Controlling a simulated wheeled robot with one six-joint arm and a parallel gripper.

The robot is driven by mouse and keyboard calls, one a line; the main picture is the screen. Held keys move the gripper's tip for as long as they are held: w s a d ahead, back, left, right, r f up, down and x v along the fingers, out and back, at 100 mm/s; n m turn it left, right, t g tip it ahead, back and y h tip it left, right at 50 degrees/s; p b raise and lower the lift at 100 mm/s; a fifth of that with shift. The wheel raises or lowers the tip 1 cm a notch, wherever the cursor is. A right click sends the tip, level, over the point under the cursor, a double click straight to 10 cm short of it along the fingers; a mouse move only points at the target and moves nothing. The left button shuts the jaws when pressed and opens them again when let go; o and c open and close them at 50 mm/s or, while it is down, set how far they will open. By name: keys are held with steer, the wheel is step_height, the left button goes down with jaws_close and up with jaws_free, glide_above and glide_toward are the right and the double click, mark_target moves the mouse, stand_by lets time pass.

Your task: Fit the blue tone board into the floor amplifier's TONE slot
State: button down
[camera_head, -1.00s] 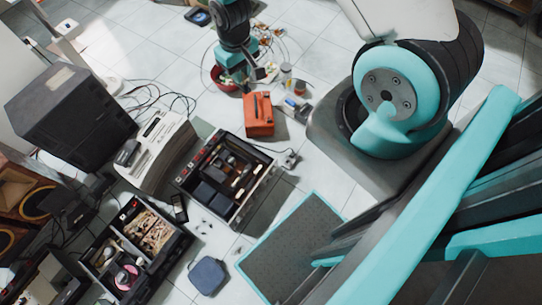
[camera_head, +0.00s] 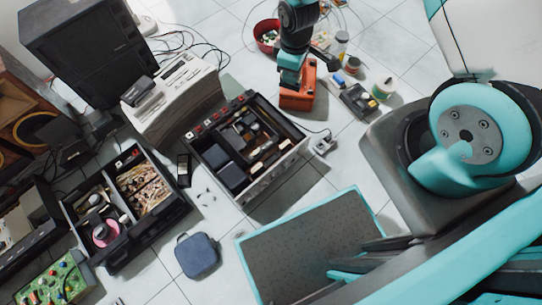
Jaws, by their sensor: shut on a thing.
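The open black amplifier (camera_head: 276,172) lies on the floor near the middle, with dark blocks and boards inside. I cannot read a TONE label or tell which slot it is. My gripper (camera_head: 290,78) hangs beyond the amplifier, pointing down in front of the orange box. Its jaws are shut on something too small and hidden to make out. I cannot pick out the blue tone board anywhere. The orange box (camera_head: 302,97) stands on the tiles, partly covered by my gripper.
A parts case (camera_head: 113,262), grey-blue pouch (camera_head: 198,256) and green circuit board (camera_head: 62,280) lie at the front left. A white machine (camera_head: 172,100) and black speaker (camera_head: 85,55) stand at left. A red bowl (camera_head: 261,40), jars and a meter (camera_head: 358,102) lie beyond.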

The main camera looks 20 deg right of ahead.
steer(key=a+f+n+b, duration=0.2)
steer(key=f+n+b, duration=0.2)
steer(key=f+b, duration=0.9)
steer(key=a+f+n+b, duration=0.2)
steer(key=f+n+b, duration=0.2)
steer(key=f+b, duration=1)
steer(key=a+f+n+b, duration=0.2)
steer(key=f+n+b, duration=0.2)
steer(key=f+b, duration=0.9)
step_height(320, 180, down, 6)
steer(key=shift+f+n, duration=0.1)
steer(key=shift+n, duration=0.3)
steer(key=shift+d+p, duration=0.15)
steer(key=shift+p, duration=0.35)
steer(key=shift+f+b, duration=0.4)
steer(key=shift+f, duration=0.4)
steer(key=c, duration=1)
jaws_free()
